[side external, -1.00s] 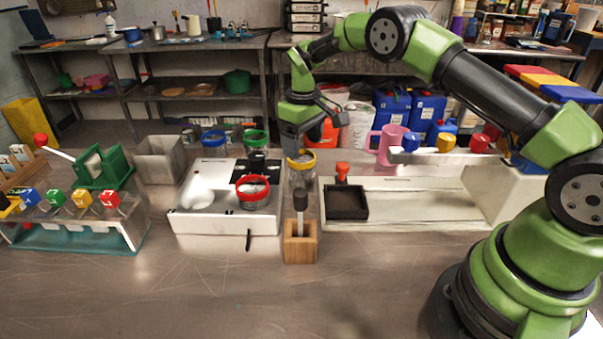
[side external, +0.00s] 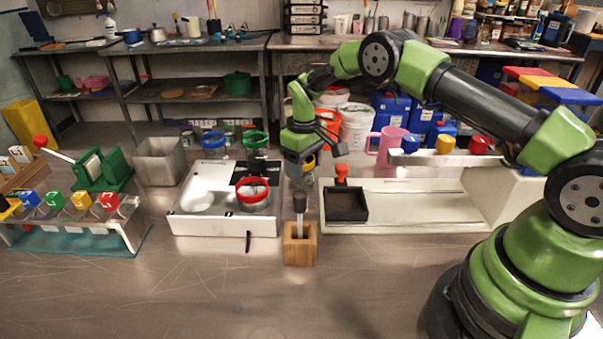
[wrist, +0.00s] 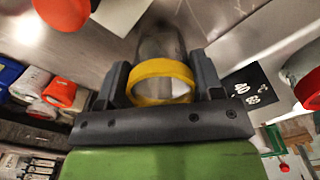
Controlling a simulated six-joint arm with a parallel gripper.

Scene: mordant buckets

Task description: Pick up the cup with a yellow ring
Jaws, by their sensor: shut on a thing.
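The clear cup with a yellow ring (wrist: 162,69) sits between the two fingers of my gripper (wrist: 162,80) in the wrist view, with a finger on each side of its rim. My gripper is shut on it. In the side view my gripper (side external: 299,158) is behind the wooden block, and only a bit of the yellow ring (side external: 309,162) shows past it. The lower part of the cup is mostly hidden there, so I cannot tell whether it touches the table.
A red-ringed cup (side external: 252,193) stands on the white device (side external: 215,222) to the left. Blue-ringed (side external: 213,140) and green-ringed (side external: 256,139) cups are behind it. A wooden block (side external: 300,250) with an upright tool is in front. A black tray (side external: 346,205) is at right.

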